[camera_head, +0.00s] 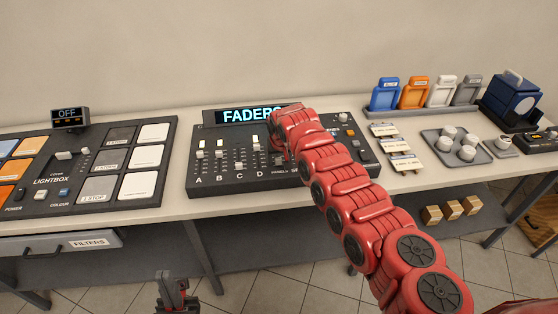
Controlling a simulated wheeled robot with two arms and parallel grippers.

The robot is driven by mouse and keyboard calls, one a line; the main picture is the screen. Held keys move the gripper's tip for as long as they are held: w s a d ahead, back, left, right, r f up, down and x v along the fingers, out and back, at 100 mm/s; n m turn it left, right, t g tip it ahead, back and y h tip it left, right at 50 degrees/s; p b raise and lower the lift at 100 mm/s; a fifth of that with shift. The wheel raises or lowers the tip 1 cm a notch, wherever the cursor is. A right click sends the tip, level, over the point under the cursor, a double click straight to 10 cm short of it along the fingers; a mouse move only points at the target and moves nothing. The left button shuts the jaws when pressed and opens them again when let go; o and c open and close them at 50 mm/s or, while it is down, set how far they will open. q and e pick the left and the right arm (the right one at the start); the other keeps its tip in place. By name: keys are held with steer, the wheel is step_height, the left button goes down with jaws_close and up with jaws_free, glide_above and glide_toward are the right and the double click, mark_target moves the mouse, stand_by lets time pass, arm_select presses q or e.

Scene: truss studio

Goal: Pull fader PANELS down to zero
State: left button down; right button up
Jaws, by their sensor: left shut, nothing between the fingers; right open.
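The dark fader console (230,184) stands on the worktable below a lit FADERS display (248,115). Slots marked A, B, C and D have pale caps; cap A (200,153) and cap D (256,144) show. My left gripper (172,292) is shut and empty at the bottom edge, below and apart from the console.
A lightbox panel (95,205) stands left of the console. Labelled cards (396,146), a tray (458,157) of white knobs and upright coloured holders (413,92) are at the right. A FILTERS drawer (60,244) is under the table's left part.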

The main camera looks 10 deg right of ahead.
steer(key=b+v, duration=0.4)
steer(key=v, duration=1.2)
steer(key=shift+s+r, duration=0.2)
steer(key=shift+r, duration=0.1)
steer(key=shift+w, duration=0.1)
